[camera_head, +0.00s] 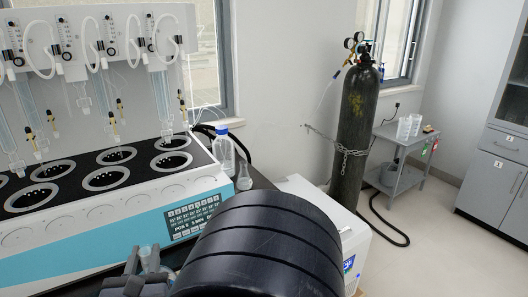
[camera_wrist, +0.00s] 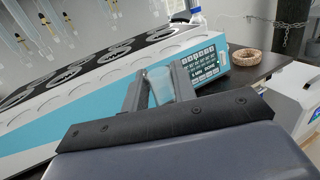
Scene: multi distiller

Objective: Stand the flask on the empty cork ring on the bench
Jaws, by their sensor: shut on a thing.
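My gripper (camera_wrist: 158,78) is shut on the flask (camera_wrist: 161,90), a clear, pale-blue-tinted glass piece whose upper part shows between the two grey fingers in the wrist view. The rest of the flask is hidden behind the gripper body. In the head view my gripper (camera_head: 147,275) is at the bottom edge, with a bit of the flask (camera_head: 149,258) showing, in front of the distiller. The tan cork ring (camera_wrist: 247,64) lies on the dark bench in the wrist view, to the right of the flask and apart from it. It looks empty. In the head view I cannot see the ring.
The white and blue distiller (camera_head: 100,225) with several round wells fills the left. A blue-capped bottle (camera_head: 223,152) and a small conical flask (camera_head: 244,178) stand beside it. A white box-shaped unit (camera_head: 352,240), a chained gas cylinder (camera_head: 356,125) and a small cart (camera_head: 402,165) are to the right.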

